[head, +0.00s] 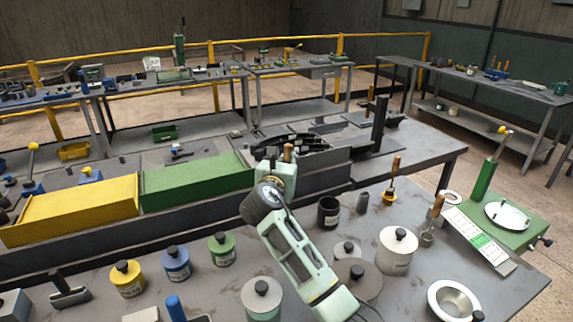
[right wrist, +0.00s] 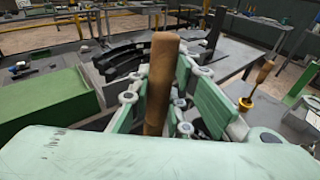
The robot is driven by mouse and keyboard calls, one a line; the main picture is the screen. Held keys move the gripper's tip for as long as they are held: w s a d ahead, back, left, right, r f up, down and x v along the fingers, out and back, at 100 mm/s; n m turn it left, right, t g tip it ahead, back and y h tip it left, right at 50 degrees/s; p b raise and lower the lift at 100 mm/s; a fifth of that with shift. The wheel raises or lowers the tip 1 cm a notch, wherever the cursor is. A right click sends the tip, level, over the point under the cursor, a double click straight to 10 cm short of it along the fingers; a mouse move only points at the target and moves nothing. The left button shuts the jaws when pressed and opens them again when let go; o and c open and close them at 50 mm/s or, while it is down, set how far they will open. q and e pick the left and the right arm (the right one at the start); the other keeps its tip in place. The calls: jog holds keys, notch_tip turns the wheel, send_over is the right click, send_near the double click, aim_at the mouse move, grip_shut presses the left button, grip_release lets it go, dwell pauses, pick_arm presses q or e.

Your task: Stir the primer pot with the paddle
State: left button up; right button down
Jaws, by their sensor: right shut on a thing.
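My right gripper (head: 277,172) is over the table's back part, beside the green bin. It is shut on an upright wooden handle (right wrist: 161,80), whose top also shows in the head view (head: 288,152). I take this to be the paddle; its lower end is hidden behind the gripper. An open dark pot (head: 328,212) with a pale label stands right of the gripper, apart from it. I cannot read the label, so I cannot tell whether it is the primer pot. My left gripper is not in view.
Lidded yellow (head: 127,279), blue (head: 176,264) and green (head: 222,249) pots stand at front left. A white lidded pot (head: 397,251) and a metal bowl (head: 454,301) stand at right. Yellow (head: 70,212) and green (head: 197,182) bins line the back. Another wooden-handled tool (head: 392,185) stands upright.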

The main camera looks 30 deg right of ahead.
jog(key=f, duration=0.3)
jog(key=shift+s+a+f+b, duration=0.15)
jog(key=shift+a+b, duration=0.1)
jog(key=shift+b, duration=0.15)
jog(key=shift+a+f+b, duration=0.2)
jog(key=shift+f+b, duration=0.35)
jog(key=shift+f, duration=1)
jog(key=shift+s+a+f+b, duration=0.1)
jog(key=shift+f+b, duration=0.25)
jog(key=shift+f, duration=0.5)
jog(key=shift+s+a+f+b, duration=0.1)
jog(key=shift+f+b, duration=0.2)
jog(key=shift+f, duration=0.5)
jog(key=shift+a+f, duration=0.1)
jog(key=shift+f, duration=0.2)
